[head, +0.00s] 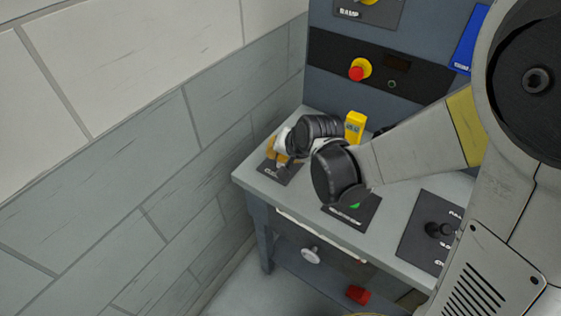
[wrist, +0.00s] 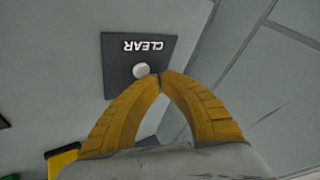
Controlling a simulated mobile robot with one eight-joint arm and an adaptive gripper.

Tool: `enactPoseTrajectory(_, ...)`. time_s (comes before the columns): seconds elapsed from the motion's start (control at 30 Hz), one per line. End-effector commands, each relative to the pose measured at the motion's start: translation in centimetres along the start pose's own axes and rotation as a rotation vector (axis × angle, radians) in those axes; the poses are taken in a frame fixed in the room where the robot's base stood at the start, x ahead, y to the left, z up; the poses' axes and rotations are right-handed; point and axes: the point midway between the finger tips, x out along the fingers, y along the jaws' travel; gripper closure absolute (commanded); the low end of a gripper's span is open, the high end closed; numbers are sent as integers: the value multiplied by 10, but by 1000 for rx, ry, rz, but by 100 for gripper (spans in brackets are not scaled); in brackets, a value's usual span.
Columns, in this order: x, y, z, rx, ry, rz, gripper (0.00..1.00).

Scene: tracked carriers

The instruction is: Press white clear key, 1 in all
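The white clear key (wrist: 141,70) is a small round button on a dark plate (wrist: 120,48) marked CLEAR, which reads upside down in the wrist view. My gripper (wrist: 160,74) has its two yellow fingers meeting at the tips, with nothing between them. The tips appear just right of the key; I cannot tell their height above the plate. In the head view my gripper (head: 281,154) is over the plate (head: 279,173) at the console's left end, and the key is hidden.
Beside it on the grey console top (head: 391,232) are a plate with a green key (head: 355,205), a yellow block (head: 354,126) and a plate with a black knob (head: 439,231). A red button (head: 356,73) is on the back panel. A block wall (head: 150,130) stands close on the left.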

Motion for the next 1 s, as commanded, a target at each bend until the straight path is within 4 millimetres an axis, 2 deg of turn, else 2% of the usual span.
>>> enactPoseTrajectory(0.47, -6, -3, -3, 0, 0, 0, 100)
enactPoseTrajectory(1.0, -44, -24, -24, 0, 0, 0, 100)
